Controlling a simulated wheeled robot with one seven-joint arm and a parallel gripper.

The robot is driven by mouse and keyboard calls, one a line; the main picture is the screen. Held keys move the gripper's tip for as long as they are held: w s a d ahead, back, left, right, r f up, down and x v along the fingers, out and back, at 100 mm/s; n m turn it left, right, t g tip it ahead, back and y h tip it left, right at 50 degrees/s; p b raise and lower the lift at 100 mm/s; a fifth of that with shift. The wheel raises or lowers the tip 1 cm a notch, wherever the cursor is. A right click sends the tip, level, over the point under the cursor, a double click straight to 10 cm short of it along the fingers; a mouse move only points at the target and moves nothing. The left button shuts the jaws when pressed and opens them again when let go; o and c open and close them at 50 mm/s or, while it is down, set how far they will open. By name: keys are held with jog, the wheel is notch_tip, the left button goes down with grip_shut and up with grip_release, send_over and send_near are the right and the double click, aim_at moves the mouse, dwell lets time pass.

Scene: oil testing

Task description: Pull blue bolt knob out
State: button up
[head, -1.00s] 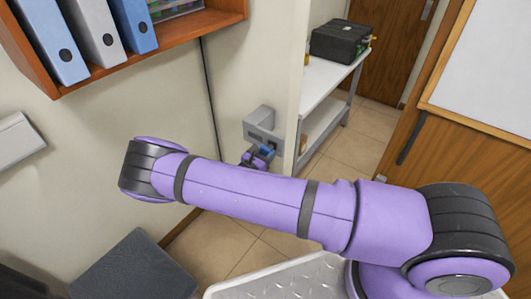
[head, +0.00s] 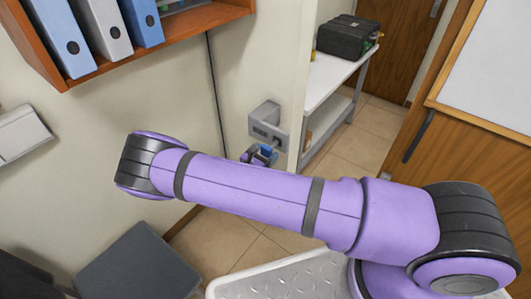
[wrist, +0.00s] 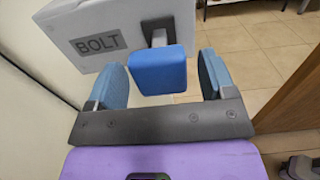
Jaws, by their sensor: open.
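My gripper is open and holds nothing. In the head view the grey box (head: 265,117) is on the wall by the corner. My gripper (head: 262,154) shows small just below it, partly hidden behind my purple arm. The knob cannot be told from the finger pads there.
A white bench (head: 330,78) with a black case (head: 348,35) stands beyond the wall corner. A shelf with binders (head: 105,28) is at the upper left. A dark seat (head: 138,265) is at the lower left. Tiled floor (head: 245,245) shows below my arm.

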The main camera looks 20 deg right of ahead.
jog(key=v, duration=1)
jog(key=shift+s+a, duration=0.2)
jog(key=shift+a, duration=0.05)
jog(key=s+d+r+m+g+y, duration=0.2)
jog(key=d+r+m+g+y, duration=0.3)
jog(key=r, duration=0.7)
jog(key=s+d+r+m+g+y, duration=0.1)
jog(key=s+d+r+m+g, duration=0.4)
jog(key=r, duration=0.6)
jog(key=d+r+m+g+y, duration=0.1)
jog(key=d+r+m+y, duration=0.15)
jog(key=r+m, duration=0.7)
jog(key=s+d+r+m+t+y, duration=0.2)
jog(key=s+d+r+t+y, duration=0.1)
jog(key=s+r, duration=0.6)
jog(key=s+d+r+m+t+y, duration=0.2)
jog(key=s+d+r+m+y, duration=0.1)
jog(key=s+r, duration=0.7)
jog(key=s, duration=0.3)
jog(key=shift+m+t, duration=0.35)
jog(key=shift+t, duration=0.05)
